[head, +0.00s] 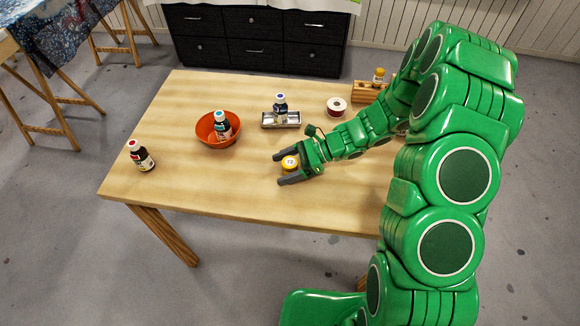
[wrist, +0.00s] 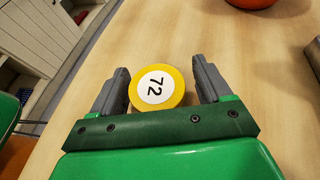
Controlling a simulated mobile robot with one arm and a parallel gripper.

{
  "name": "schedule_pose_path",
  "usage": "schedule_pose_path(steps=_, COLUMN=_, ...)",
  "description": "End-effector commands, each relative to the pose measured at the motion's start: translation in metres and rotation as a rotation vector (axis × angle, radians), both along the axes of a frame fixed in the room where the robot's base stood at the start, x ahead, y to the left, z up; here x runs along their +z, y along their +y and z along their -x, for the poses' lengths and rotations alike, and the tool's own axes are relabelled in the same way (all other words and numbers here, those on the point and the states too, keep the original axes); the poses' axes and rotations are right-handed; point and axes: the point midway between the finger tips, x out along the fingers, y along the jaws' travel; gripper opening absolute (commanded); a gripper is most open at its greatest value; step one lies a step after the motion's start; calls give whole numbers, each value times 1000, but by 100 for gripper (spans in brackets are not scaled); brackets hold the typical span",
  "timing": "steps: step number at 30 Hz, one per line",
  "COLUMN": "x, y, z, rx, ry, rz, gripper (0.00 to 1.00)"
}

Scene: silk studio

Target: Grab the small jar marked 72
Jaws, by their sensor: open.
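The small jar marked 72 (wrist: 155,88) has a yellow lid with a white label, seen from above in the wrist view. It also shows in the head view (head: 290,163), near the middle of the wooden table. My gripper (wrist: 158,82) is open, with one grey finger on each side of the jar. In the head view my gripper (head: 283,169) reaches in from the right, low at the table. A gap shows between the jar and the right finger; the left finger is very close, and I cannot tell whether it touches. The jar's lower body is mostly hidden.
An orange bowl (head: 204,130) holds a bottle with a teal lid (head: 221,122). A red-lidded bottle (head: 141,156) stands at left. The table front is clear.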

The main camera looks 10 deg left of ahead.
Motion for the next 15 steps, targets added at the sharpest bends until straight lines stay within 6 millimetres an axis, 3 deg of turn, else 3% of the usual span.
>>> schedule_pose_path(steps=8, x=-2, y=4, z=2, rx=0, ry=0, rz=1, gripper=78)
schedule_pose_path(steps=15, x=-2, y=4, z=2, rx=1, ry=1, rz=0, gripper=41)
